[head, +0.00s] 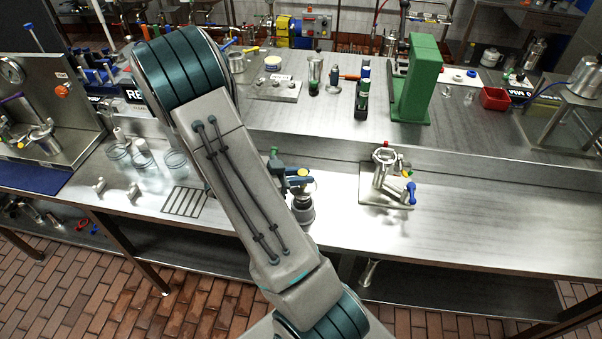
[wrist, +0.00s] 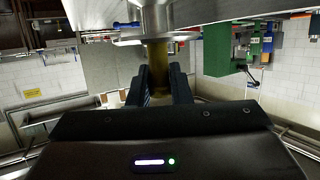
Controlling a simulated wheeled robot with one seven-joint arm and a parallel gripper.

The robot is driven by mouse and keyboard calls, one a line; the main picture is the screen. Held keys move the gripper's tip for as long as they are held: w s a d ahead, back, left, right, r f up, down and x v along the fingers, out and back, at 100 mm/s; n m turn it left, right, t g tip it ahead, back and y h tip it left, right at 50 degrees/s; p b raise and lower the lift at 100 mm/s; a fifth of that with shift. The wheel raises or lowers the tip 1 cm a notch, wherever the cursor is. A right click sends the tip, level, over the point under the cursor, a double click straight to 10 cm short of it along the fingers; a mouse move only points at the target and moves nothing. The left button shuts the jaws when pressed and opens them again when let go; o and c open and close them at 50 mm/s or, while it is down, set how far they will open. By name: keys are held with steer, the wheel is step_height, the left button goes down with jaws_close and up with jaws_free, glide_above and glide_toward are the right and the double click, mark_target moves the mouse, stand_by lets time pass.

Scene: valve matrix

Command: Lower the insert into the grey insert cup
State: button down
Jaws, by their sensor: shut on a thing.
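In the wrist view my gripper (wrist: 157,72) has its two dark fingers closed on the brass-coloured insert (wrist: 157,54). The insert reaches from between the fingers to a shiny round metal part (wrist: 154,18) at the top edge; I cannot tell whether they touch or whether this part is the grey insert cup. In the head view a squat metal vessel (head: 303,210) stands on the bench just right of my arm, with blue and yellow parts above it.
A metal fixture with a blue handle (head: 388,180) stands on a plate to the right. Clear beakers (head: 142,155) and a slotted rack (head: 185,202) are to the left. A green column (head: 418,80) stands on the raised rear shelf. The bench's right side (head: 500,220) is clear.

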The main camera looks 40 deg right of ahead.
mark_target(301, 193)
steer(key=shift+f+b, duration=1.7)
steer(key=shift+f, duration=1.55)
steer(key=c, duration=1.3)
jaws_free()
steer(key=shift+f, duration=0.1)
steer(key=shift+o, duration=0.2)
